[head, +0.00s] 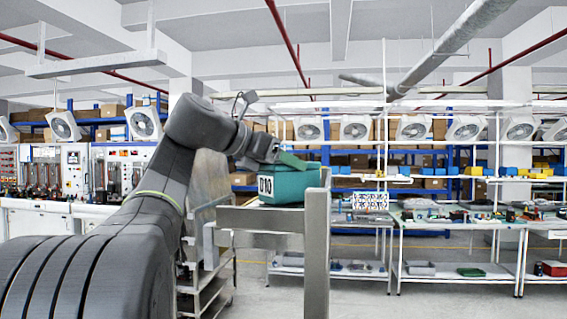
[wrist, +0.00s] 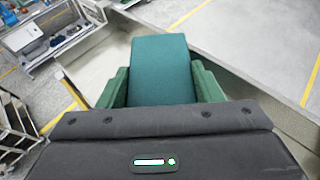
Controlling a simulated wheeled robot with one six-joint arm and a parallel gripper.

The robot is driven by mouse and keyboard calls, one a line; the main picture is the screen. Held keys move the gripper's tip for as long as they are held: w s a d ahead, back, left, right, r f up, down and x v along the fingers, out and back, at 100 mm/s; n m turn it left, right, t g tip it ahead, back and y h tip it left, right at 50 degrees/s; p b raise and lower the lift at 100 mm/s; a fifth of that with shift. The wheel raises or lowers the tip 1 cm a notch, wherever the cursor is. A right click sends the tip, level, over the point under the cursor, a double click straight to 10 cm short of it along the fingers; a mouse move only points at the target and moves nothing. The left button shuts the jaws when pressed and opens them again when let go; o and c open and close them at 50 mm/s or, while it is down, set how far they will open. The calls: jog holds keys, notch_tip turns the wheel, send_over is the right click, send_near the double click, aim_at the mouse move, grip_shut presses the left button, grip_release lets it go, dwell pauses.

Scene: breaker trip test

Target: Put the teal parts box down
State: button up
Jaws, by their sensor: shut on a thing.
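The teal parts box (head: 288,184) carries a white label reading D10. In the head view it is at the end of my arm, just above or on a grey metal ledge (head: 262,218); I cannot tell whether it touches. My gripper (head: 283,161) is shut on the box from above. In the wrist view the teal box (wrist: 162,65) lies between the two green fingers of my gripper (wrist: 163,92). The underside of the box is hidden.
A grey upright post (head: 317,245) stands close to the right of the box. A metal shelf cart (head: 208,235) is behind my arm at left. White workbenches (head: 460,228) with several parts stand at right, and test panels (head: 60,172) at far left. Open floor lies between.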

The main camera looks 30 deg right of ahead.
jog(key=o, duration=1.3)
jog(key=shift+f, duration=0.1)
jog(key=shift+a+r, duration=0.25)
jog(key=shift+a, duration=0.05)
jog(key=v, duration=1.1)
jog(key=shift+a, duration=0.2)
